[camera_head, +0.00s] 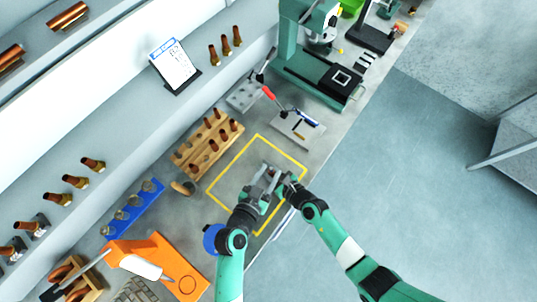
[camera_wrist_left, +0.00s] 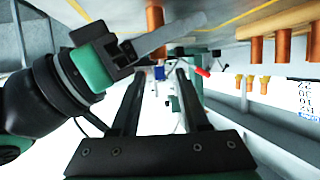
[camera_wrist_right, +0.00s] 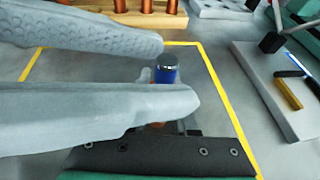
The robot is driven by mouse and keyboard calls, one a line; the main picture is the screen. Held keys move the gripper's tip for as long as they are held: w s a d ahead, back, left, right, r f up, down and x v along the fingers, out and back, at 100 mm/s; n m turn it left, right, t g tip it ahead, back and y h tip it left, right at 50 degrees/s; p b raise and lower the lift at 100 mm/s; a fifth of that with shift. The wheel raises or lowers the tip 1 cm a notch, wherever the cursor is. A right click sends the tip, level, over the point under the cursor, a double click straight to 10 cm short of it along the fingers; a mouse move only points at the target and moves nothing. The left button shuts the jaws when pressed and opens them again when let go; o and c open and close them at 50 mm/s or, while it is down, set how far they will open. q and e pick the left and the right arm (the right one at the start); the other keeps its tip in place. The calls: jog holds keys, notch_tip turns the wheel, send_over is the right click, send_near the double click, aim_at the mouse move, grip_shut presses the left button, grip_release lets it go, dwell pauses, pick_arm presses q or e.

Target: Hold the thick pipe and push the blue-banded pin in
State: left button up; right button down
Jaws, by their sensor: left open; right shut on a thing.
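My right gripper (camera_wrist_right: 180,75) is shut, its fingers crossing the thick copper pipe (camera_wrist_left: 155,18); the lower finger hides much of the pipe in the right wrist view. The blue-banded pin (camera_wrist_right: 167,75), with a silver end, stands in line with the pipe at its upper end. The pin's blue band also shows in the left wrist view (camera_wrist_left: 158,73). How deep the pin sits is hidden. My left gripper (camera_wrist_left: 160,80) is open and empty, its fingers spread either side of the line to the pin. In the head view both grippers meet over the yellow square.
A wooden rack (camera_head: 207,142) with copper parts stands at the upper left of the yellow-taped square (camera_head: 258,136). A grey board with tools (camera_head: 296,128) lies at its upper right. A blue rack (camera_head: 132,208) and an orange fixture (camera_head: 180,270) are at lower left.

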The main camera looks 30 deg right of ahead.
aim_at(271, 171)
pick_arm(q)
jog(key=v, duration=0.4)
pick_arm(e)
jog(key=c, duration=0.6)
grip_release()
